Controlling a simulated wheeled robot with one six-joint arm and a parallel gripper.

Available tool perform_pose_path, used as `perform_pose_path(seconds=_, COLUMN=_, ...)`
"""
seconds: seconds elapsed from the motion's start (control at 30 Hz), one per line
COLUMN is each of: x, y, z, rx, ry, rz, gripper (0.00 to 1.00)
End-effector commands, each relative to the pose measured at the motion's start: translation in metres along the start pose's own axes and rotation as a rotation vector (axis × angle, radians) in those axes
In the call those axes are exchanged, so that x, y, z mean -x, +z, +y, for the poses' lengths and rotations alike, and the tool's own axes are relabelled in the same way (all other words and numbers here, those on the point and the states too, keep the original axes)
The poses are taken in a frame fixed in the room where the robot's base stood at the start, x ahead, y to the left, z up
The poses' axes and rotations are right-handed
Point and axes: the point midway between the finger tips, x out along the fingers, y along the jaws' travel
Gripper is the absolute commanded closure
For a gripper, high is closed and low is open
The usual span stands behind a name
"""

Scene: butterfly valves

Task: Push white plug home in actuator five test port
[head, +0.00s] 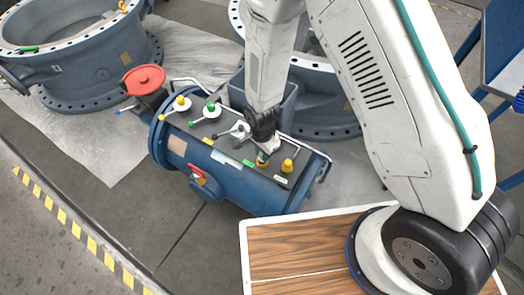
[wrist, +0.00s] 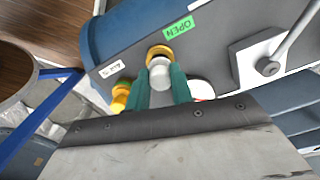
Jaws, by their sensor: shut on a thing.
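The blue actuator (head: 230,187) lies on its side with a grey top panel. My gripper (head: 263,150) is over the right part of that panel. In the wrist view, the green fingers of my gripper (wrist: 160,78) are shut on the white plug (wrist: 160,70). The plug's far end is at a test port with a yellow-orange ring (wrist: 157,50), which also shows in the head view (head: 262,162). The fingers and the plug hide part of the port, so I cannot tell how deep the plug sits.
A yellow plug (head: 287,166) stands right of the gripper. A green OPEN label (wrist: 178,29) and a lever (wrist: 275,62) lie nearby. Large flanged valve bodies (head: 62,45) stand behind. A wooden-topped table (head: 290,250) is in front.

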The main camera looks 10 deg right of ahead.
Motion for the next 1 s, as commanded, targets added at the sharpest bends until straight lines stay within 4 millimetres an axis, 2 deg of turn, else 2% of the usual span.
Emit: perform_pose_path(seconds=1.0, x=-0.0084, y=0.0000, z=0.0002, rx=0.000, ry=0.000, rz=0.000, gripper=0.97)
